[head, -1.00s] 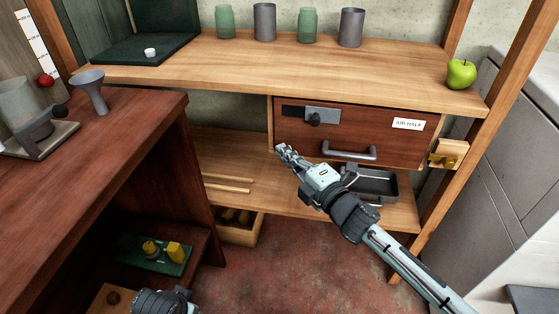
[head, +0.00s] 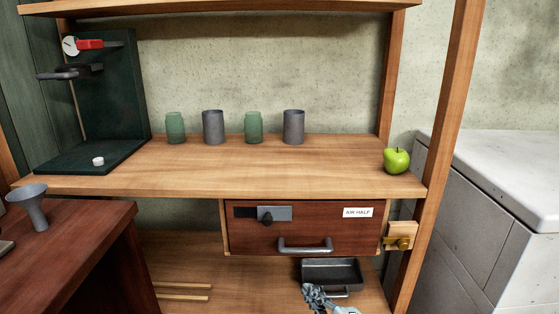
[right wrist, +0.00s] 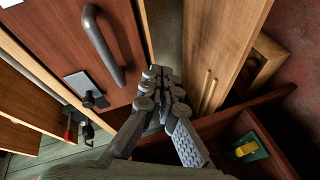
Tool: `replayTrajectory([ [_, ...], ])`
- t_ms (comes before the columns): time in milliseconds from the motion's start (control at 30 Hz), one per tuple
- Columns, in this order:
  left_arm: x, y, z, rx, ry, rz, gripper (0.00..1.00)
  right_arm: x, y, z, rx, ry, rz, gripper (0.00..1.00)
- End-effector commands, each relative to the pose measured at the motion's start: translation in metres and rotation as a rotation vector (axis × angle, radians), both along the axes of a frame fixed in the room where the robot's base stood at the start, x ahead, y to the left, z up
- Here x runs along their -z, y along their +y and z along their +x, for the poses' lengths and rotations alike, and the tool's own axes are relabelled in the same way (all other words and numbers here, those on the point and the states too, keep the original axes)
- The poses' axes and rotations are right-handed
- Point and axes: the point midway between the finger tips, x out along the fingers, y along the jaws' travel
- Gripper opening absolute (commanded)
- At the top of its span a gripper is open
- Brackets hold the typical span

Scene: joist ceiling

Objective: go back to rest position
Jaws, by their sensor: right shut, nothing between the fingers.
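My right gripper (head: 318,298) shows at the bottom edge of the head view, in front of a dark tray on the lower shelf. In the right wrist view its fingers (right wrist: 165,82) are together with nothing between them. They point past the drawer front, and I see no contact. My left gripper is outside both current views.
A drawer (head: 300,228) labelled AIR HALF is closed under the bench top (head: 260,172). A dark tray (head: 345,268) lies on the lower shelf. A green apple (head: 396,160), several cups and a dark stand (head: 110,100) are on the bench. A red-brown table (head: 80,240) stands left.

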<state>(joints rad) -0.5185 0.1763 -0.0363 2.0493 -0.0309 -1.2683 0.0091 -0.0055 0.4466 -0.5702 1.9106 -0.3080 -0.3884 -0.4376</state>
Motion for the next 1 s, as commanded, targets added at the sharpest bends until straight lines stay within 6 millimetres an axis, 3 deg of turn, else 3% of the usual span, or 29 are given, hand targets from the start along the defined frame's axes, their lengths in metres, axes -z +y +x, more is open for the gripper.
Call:
replayTrajectory([
  [33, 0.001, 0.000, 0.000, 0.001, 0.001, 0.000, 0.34, 0.027, -0.026, -0.010, 0.121, 0.129, 0.069, 0.00],
  [133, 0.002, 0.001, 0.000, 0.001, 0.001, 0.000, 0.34, 0.077, -0.078, -0.037, 0.358, 0.365, 0.190, 0.00],
  [200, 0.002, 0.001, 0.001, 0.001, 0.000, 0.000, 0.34, 0.110, -0.110, -0.067, 0.512, 0.515, 0.261, 0.00],
  [300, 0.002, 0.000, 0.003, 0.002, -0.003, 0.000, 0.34, 0.151, -0.147, -0.118, 0.719, 0.706, 0.344, 0.00],
  [400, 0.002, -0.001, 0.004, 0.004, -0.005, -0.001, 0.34, 0.179, -0.174, -0.169, 0.894, 0.859, 0.407, 0.00],
  [500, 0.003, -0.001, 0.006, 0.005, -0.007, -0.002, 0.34, 0.197, -0.190, -0.211, 1.026, 0.969, 0.446, 0.00],
  [633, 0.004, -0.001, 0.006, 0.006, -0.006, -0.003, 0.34, 0.207, -0.201, -0.243, 1.122, 1.047, 0.472, 0.00],
  [733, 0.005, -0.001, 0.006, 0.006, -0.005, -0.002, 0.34, 0.209, -0.203, -0.251, 1.149, 1.066, 0.478, 0.00],
  [1000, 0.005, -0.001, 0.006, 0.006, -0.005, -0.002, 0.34, 0.209, -0.203, -0.251, 1.148, 1.066, 0.477, 0.00],
])
